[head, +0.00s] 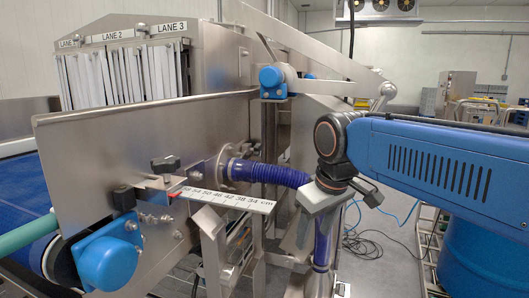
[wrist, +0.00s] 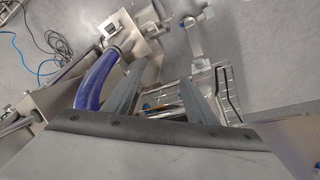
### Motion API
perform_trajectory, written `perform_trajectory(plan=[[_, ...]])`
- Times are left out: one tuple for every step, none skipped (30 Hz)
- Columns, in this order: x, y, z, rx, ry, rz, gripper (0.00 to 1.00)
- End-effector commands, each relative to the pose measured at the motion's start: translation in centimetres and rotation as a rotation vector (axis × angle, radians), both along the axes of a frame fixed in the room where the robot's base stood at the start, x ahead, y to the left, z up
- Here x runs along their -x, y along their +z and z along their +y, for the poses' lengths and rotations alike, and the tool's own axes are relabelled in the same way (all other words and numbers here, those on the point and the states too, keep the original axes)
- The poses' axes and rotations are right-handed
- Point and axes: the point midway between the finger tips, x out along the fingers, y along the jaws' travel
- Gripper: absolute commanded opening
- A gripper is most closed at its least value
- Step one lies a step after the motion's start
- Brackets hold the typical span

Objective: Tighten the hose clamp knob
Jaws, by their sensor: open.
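The blue ribbed hose (head: 268,173) runs right from a round steel flange (head: 216,166) on the machine's side, passes behind my wrist and shows again below it. In the wrist view the hose (wrist: 96,80) curves up left of my fingers to a dark collar (wrist: 112,51). I cannot make out the hose clamp knob clearly in either view. My gripper (wrist: 163,75) is open, its two grey fingers spread apart with nothing held between them. In the head view only its grey body (head: 320,196) shows, beside the hose; the fingertips are not clear there.
A black knob (head: 165,164) sits above a white centimetre scale (head: 228,198) at the guide plate. The blue conveyor belt (head: 25,200) lies left. Steel frame legs (head: 215,255) stand below the scale. Loose cables (head: 375,245) and a blue drum (head: 475,255) are at right.

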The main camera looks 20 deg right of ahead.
Motion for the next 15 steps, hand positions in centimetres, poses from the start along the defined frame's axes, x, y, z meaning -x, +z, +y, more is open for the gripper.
perform_trajectory(plan=[[0.9, -1.1, -0.2, -0.012, -0.017, -0.002, 0.51], [1.3, -1.8, -0.2, -0.02, -0.027, -0.003, 0.51], [1.9, -2.6, -0.3, -0.03, -0.04, -0.004, 0.51], [2.3, -3.3, -0.3, -0.039, -0.049, -0.003, 0.51], [2.7, -3.9, -0.3, -0.049, -0.057, -0.003, 0.51], [3.2, -4.8, -0.3, -0.063, -0.068, -0.001, 0.51], [3.6, -5.5, -0.3, -0.074, -0.076, 0.002, 0.51], [3.9, -6.1, -0.2, -0.087, -0.081, 0.004, 0.51], [4.3, -6.9, -0.1, -0.103, -0.088, 0.01, 0.51], [4.5, -7.4, 0.0, -0.116, -0.091, 0.013, 0.51], [4.6, -7.8, 0.1, -0.127, -0.091, 0.019, 0.51], [4.8, -8.3, 0.3, -0.144, -0.091, 0.024, 0.51], [4.9, -8.6, 0.4, -0.157, -0.09, 0.029, 0.51], [4.9, -8.8, 0.6, -0.17, -0.087, 0.034, 0.51], [4.9, -9.1, 0.8, -0.188, -0.082, 0.041, 0.51]])
